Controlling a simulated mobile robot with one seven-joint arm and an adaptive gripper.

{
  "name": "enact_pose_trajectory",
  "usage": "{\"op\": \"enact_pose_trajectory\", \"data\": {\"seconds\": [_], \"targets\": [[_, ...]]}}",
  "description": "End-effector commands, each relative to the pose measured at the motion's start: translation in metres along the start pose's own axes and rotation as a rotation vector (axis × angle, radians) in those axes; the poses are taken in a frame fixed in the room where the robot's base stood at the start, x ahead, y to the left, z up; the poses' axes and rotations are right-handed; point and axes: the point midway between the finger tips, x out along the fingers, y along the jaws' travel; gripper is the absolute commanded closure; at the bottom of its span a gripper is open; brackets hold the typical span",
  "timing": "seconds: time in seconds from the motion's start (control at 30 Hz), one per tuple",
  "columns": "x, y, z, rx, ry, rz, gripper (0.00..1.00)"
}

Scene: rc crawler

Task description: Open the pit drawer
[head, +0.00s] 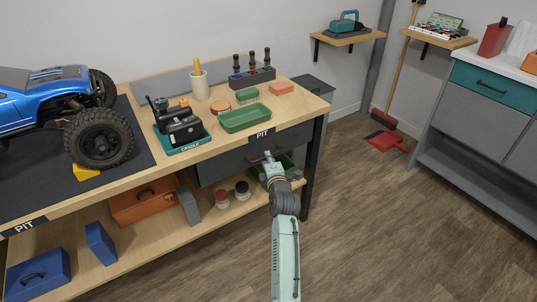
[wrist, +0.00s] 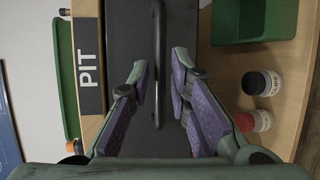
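The pit drawer (head: 224,167) is a dark grey front under the workbench top, below a PIT label (head: 263,134). It looks shut in the head view. Its front also fills the middle of the wrist view (wrist: 125,20), with a dark bar handle (wrist: 158,60) across it. My gripper (wrist: 160,68) is open, with one purple-padded finger on each side of the handle and a visible gap to each. In the head view my gripper (head: 270,165) is at the drawer front and hides part of it. I cannot tell how deep the fingers reach around the handle.
Below the drawer, the lower shelf (head: 165,238) holds a green bin (wrist: 255,20) and two jars (wrist: 262,82). On the workbench top (head: 215,148) are a green tray (head: 245,118), a battery cradle (head: 183,137) and a blue truck (head: 35,105). The floor in front is clear.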

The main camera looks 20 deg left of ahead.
Motion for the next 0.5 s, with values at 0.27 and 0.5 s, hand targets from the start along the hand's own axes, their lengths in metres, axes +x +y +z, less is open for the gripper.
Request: {"op": "enact_pose_trajectory", "data": {"seconds": [0.27,0.5], "targets": [[0.027,0.001,0.000,0.001,0.000,0.000,0.82],[0.029,0.000,0.000,0.001,0.000,0.001,0.82]]}}
